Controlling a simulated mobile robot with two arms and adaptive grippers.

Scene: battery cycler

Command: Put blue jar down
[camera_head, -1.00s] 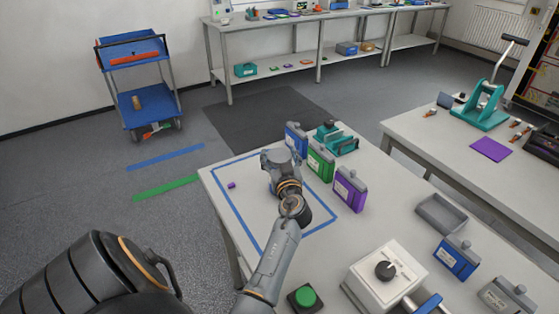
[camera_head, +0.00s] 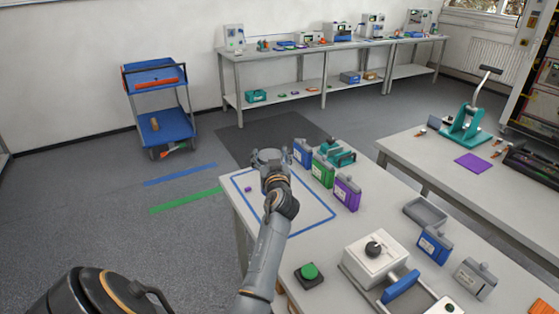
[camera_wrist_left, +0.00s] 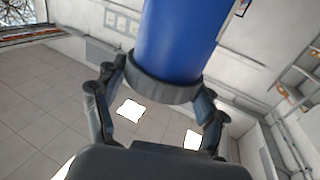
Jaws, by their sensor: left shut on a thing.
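My left gripper (camera_head: 270,160) is over the far part of the blue-taped square (camera_head: 318,225) on the near table. The left wrist view shows the gripper (camera_wrist_left: 155,95) shut around a blue, rounded jar (camera_wrist_left: 182,40) at its dark grey collar. In the head view this jar is hidden behind the gripper and wrist, so I cannot tell whether it touches the table. My right gripper is not in view.
Blue (camera_head: 302,152), green (camera_head: 323,170) and purple (camera_head: 346,192) containers stand right of the gripper, with a teal device (camera_head: 340,154) behind. A small purple piece (camera_head: 248,189) lies inside the square. A white box with a knob (camera_head: 375,256) stands nearer. The square's front part is clear.

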